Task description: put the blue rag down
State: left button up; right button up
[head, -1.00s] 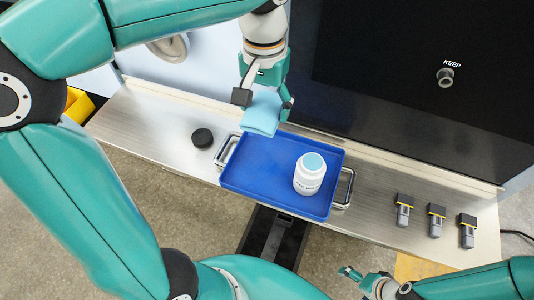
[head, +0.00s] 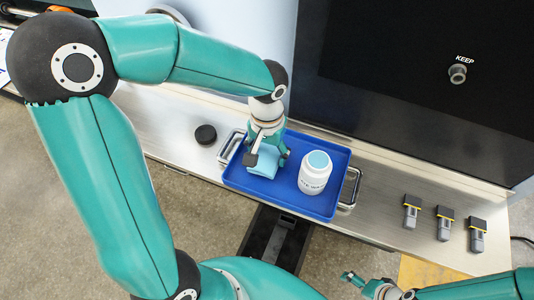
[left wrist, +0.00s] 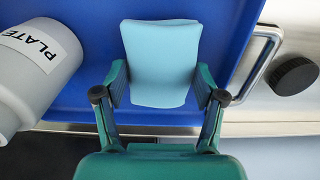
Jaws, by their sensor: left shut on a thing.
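The light blue rag (head: 262,163) is in my left gripper (head: 267,158), low over the left part of the blue tray (head: 300,203). In the left wrist view the rag (left wrist: 161,62) sits between the two fingers of the left gripper (left wrist: 160,88), with the tray behind it. I cannot tell whether the rag touches the tray floor. My right gripper (head: 378,286) is at the bottom right of the head view, away from the tray; its jaw state is unclear.
A white bottle (head: 314,175) with a blue top stands in the tray, right of the rag. A black round cap (head: 205,134) lies on the metal shelf left of the tray. Several grey-and-black pieces (head: 445,223) lie at right. A knob marked KEEP (head: 457,73) is on the black panel.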

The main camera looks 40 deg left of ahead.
aim_at(267, 155)
pick_arm(q)
jog(key=shift+f, duration=0.5)
jog(key=o, duration=1)
jog(key=shift+r, duration=0.15)
notch_tip(267, 155, up, 12)
jog(key=shift+f+p, duration=0.1)
jog(key=shift+p, duration=0.45)
